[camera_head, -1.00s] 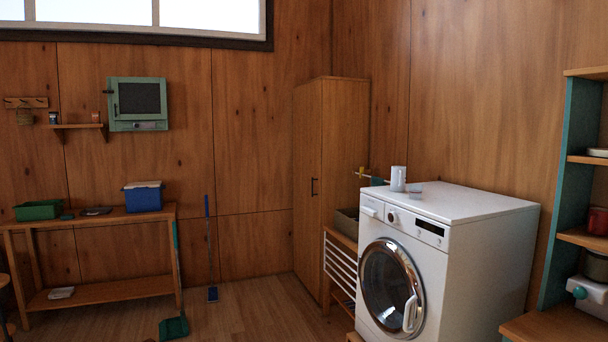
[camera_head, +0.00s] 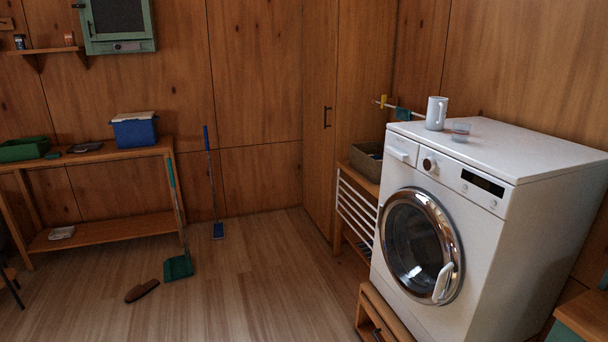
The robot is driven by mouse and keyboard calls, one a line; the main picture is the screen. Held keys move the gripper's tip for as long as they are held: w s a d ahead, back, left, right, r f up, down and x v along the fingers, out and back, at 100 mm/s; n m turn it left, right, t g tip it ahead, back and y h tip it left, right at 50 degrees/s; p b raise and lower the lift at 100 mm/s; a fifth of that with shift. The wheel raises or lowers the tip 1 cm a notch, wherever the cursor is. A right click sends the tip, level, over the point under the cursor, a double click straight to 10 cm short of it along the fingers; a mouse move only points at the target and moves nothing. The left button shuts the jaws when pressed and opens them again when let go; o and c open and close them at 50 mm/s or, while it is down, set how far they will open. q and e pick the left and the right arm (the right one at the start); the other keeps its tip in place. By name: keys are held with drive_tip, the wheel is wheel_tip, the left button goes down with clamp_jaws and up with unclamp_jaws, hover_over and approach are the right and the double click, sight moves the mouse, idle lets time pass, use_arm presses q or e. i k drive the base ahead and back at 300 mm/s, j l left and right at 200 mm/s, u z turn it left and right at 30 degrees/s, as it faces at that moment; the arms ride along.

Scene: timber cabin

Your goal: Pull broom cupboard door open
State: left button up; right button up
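The broom cupboard (camera_head: 360,95) is a tall wooden cabinet in the back right corner. Its door (camera_head: 318,150) faces left and looks shut. A dark vertical handle (camera_head: 327,117) sits on the door near its right edge. The cupboard's top is out of the frame, and its lower right side is hidden behind the rack and the washing machine. Neither of my grippers shows in the head view.
A white washing machine (camera_head: 560,170) on a wooden base (camera_head: 372,315) stands at right, with a slatted rack (camera_head: 357,213) between it and the cupboard. The middle floor is clear.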

sight(320, 17)
drive_tip(key=i+j, duration=0.15)
drive_tip(key=i, duration=1.5)
drive_tip(key=i+j, duration=0.1)
drive_tip(key=i, duration=1.55)
drive_tip(key=i+j, duration=0.15)
drive_tip(key=i, duration=1.5)
